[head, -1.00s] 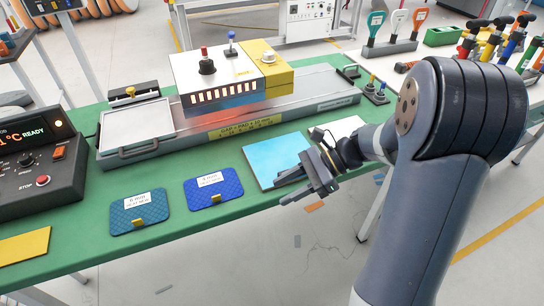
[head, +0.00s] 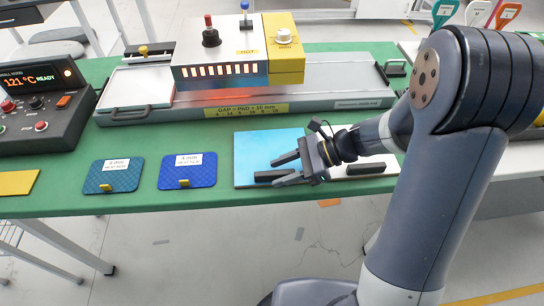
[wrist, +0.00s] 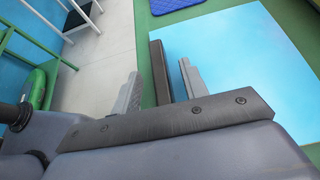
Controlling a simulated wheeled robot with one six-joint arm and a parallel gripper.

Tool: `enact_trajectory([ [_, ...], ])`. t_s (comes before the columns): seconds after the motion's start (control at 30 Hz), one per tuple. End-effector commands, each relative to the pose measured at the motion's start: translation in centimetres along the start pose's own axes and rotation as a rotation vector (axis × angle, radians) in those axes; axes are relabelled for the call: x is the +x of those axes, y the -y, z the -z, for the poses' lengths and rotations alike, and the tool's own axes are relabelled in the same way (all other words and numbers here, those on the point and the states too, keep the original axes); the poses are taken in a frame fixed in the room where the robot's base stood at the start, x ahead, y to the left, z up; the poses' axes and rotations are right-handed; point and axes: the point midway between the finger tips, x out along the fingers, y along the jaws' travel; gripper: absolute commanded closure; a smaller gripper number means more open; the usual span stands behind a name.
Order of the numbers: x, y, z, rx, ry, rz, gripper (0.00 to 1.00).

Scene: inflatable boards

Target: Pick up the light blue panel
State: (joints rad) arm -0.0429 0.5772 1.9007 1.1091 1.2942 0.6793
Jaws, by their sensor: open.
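The light blue panel (head: 256,146) lies flat on the green table near its front edge; it also shows in the wrist view (wrist: 245,60). A dark bar (head: 265,176) runs along the panel's front edge. My gripper (head: 274,172) is open, and its fingers point left over the panel's front part. My gripper hides part of the panel's right side.
A white panel (head: 385,158) with a dark bar lies right of the gripper, partly under my arm. Two dark blue textured pads (head: 188,171) lie to the left. Behind stands a heated press (head: 220,70) on a grey rail. A control box (head: 40,110) stands far left.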

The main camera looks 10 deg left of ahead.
Motion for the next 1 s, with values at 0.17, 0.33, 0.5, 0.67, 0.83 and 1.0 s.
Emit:
enact_trajectory([
  [0.17,0.72,0.00,0.03,0.001,-0.001,0.001,0.58],
  [0.33,0.69,0.01,0.03,0.001,-0.001,0.001,0.61],
  [0.5,0.67,0.02,0.02,0.001,-0.001,0.001,0.75],
  [0.67,0.67,0.02,0.02,0.001,-0.001,0.001,0.88],
  [0.83,0.66,0.02,0.02,0.001,0.000,0.001,1.00],
  [1.0,0.66,0.02,0.01,0.001,0.000,0.001,1.00],
])
